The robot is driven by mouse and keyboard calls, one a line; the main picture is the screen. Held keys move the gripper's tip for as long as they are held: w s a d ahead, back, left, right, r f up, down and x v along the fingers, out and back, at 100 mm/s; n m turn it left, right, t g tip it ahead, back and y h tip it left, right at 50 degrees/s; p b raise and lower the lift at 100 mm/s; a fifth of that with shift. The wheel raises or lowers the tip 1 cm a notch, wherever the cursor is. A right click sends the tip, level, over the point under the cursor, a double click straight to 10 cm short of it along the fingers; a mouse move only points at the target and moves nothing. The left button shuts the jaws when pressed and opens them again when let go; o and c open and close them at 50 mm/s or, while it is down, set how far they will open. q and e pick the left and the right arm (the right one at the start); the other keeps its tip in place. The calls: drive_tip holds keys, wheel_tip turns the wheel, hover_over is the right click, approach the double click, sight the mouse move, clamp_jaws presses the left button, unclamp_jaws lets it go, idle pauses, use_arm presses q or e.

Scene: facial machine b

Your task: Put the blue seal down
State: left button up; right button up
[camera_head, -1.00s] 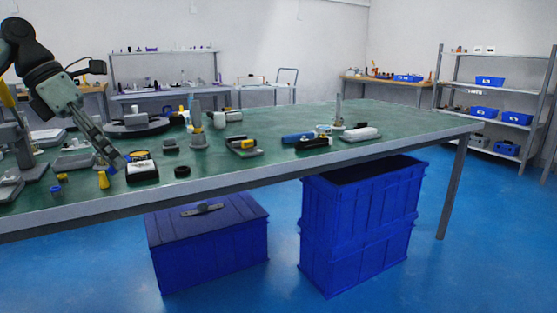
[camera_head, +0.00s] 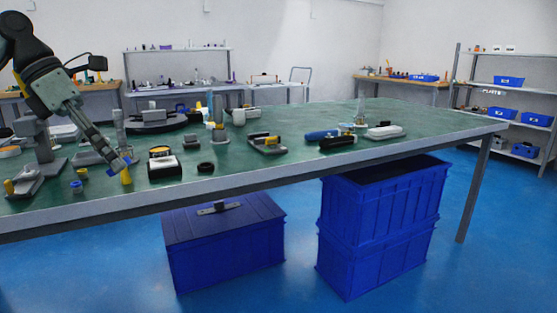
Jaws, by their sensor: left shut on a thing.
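My left gripper (camera_head: 117,160) is shut on a small blue piece (camera_head: 123,166), which looks like the blue seal. The fingers hide part of it. It is held low over the green table top (camera_head: 240,178), at the top of a small yellow cone-shaped piece (camera_head: 126,178). I cannot tell whether the two touch. My right gripper is not in view.
A black-and-white device (camera_head: 164,164) and a black ring (camera_head: 206,167) lie right of the gripper. A small blue-and-yellow piece (camera_head: 76,187) and a grey stand (camera_head: 43,150) are to its left. The table's front strip on the right is clear.

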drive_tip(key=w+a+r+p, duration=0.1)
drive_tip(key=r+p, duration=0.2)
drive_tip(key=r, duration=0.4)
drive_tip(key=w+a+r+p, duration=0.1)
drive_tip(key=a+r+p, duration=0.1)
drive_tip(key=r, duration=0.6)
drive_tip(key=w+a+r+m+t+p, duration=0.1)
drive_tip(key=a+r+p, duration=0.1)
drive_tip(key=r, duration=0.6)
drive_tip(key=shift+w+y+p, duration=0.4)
drive_tip(key=shift+p, duration=0.45)
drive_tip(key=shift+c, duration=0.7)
use_arm(q)
drive_tip(key=s+d+f+m+g+y, duration=0.3)
drive_tip(key=f+m, duration=0.5)
drive_tip(key=m, duration=0.5)
drive_tip(key=s+d+f+m+g+y, duration=0.2)
drive_tip(key=s+d+f+m+y, duration=0.4)
drive_tip(key=m, duration=0.7)
wheel_tip(320, 180, down, 3)
drive_tip(key=shift+d+r+g, duration=0.1)
drive_tip(key=shift+d+g, duration=0.3)
drive_tip(key=shift+d, duration=0.5)
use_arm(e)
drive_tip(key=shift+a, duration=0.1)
use_arm(q)
drive_tip(key=shift+a, duration=0.1)
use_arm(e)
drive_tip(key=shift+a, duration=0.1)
